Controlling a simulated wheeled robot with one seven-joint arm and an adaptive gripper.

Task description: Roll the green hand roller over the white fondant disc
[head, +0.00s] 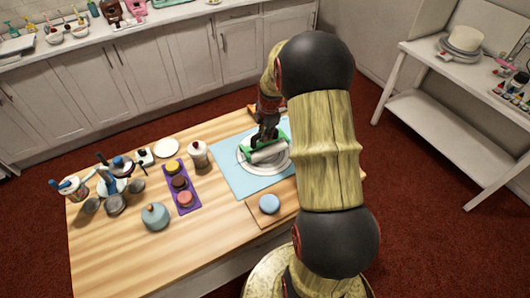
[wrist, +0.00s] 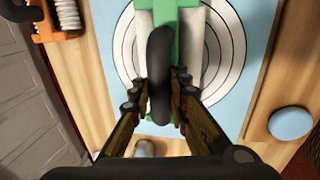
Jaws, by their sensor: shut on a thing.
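My gripper (head: 266,132) is shut on the black handle of the green hand roller (head: 278,143). In the wrist view, my gripper (wrist: 158,88) has a finger on each side of that handle, and the roller's green frame (wrist: 190,16) shows at the top. The roller is over the white fondant disc (head: 243,164), which lies on a light blue mat (head: 228,179). The disc also shows in the wrist view as pale rings (wrist: 229,45). The gripper and roller hide part of the disc. I cannot tell whether the roller touches it.
A blue-topped round item (head: 269,204) sits on a board at the table's front. An orange item (wrist: 58,20) lies nearby.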

